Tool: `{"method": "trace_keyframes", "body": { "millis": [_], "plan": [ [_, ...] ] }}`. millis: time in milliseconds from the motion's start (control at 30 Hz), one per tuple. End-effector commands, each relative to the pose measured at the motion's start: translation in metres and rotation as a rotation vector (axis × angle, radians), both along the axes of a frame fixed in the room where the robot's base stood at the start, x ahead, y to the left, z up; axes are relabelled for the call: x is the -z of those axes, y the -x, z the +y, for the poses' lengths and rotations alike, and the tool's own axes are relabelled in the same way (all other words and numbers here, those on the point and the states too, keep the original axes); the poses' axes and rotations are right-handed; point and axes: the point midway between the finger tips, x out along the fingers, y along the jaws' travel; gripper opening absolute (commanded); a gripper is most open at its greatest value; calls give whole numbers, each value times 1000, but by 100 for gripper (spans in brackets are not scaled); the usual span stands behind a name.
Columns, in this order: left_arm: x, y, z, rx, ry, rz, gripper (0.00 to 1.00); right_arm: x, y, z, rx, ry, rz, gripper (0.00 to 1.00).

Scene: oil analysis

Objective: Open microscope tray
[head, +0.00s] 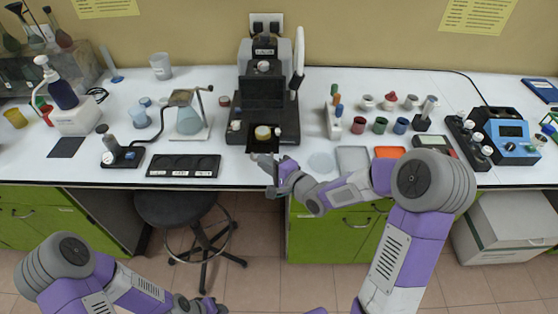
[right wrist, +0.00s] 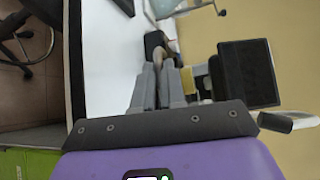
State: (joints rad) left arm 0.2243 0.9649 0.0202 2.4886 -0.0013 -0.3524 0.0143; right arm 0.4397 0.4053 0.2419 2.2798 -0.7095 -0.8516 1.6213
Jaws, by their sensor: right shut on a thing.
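The microscope (head: 264,80) stands upright against the wall on the white bench. Its black tray (head: 258,148) shows at the front of its base, with a small yellow-topped round piece (head: 262,132) just behind it. My right gripper (head: 264,160) is at the tray's front edge, shut on it. In the right wrist view its fingers (right wrist: 161,80) are close together, with a dark piece at their tips; the contact is small and partly hidden. The microscope's dark panel (right wrist: 247,74) shows right of the fingers. My left gripper (head: 207,304) is low at the bottom edge, away from the bench, its fingers unclear.
A black slide holder (head: 184,166) and a flask stand (head: 188,115) lie left of the microscope. Several small coloured-lid jars (head: 380,124), a grey tray (head: 352,158) and an orange tray (head: 389,152) are to the right. A stool (head: 176,207) stands below the bench front.

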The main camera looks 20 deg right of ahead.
Motion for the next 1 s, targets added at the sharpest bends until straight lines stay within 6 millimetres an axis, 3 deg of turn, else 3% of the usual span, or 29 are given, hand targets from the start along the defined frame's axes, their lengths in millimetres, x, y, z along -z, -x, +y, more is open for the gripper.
{"method": "trace_keyframes", "body": {
  "millis": [233,267,400,767,1000],
  "plan": [
    [0,1,0,0,0,2,43,4,1,-1,2,0,14,0],
    [0,1,0,0,0,2,43,4,2,-1,2,0,14,13],
    [0,1,0,0,0,2,43,4,2,-2,3,0,13,35],
    [-2,1,0,0,0,2,43,1,6,-4,2,1,10,36],
    [-12,1,0,0,0,2,43,-6,40,-20,5,1,12,36]
  ]
}}
